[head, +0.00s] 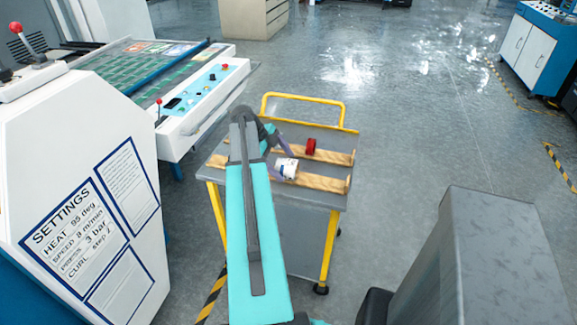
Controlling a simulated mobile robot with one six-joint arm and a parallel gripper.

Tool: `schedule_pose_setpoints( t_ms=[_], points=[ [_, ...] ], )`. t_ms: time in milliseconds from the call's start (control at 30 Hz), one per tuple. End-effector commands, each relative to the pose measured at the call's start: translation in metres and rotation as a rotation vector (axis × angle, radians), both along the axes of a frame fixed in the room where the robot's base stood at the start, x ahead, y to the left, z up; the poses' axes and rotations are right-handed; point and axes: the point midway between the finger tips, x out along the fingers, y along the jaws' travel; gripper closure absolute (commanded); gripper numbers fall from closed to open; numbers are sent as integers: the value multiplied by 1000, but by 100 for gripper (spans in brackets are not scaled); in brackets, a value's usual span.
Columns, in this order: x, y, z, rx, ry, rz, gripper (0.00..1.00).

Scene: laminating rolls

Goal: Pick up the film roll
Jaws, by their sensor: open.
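A white roll with dark print on it (287,168), which looks like the film roll, lies on the grey top of a cart (323,198) by a wooden rail. My gripper (281,152) is at the far end of my teal arm, close to the white roll on its upper left side. The gripper is open. The arm and wrist hide part of the cart top, and I cannot tell whether the fingers touch the roll.
A small red roll (311,146) sits at the far wooden rail (335,156). The cart has a yellow handle (303,96). A white laminating machine (90,200) with a control panel (203,88) stands at left. Open floor lies right of the cart.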

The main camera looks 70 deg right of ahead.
Motion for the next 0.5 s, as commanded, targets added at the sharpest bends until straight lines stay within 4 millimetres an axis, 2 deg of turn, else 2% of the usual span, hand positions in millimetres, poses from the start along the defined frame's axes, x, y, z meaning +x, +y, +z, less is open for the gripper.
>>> schedule_pose_setpoints(
  t_ms=[233, 500],
  points=[
    [-12, -6, -19, 1, 1, -1, 17],
    [-15, -7, -25, 0, 0, 0, 17]
  ],
)
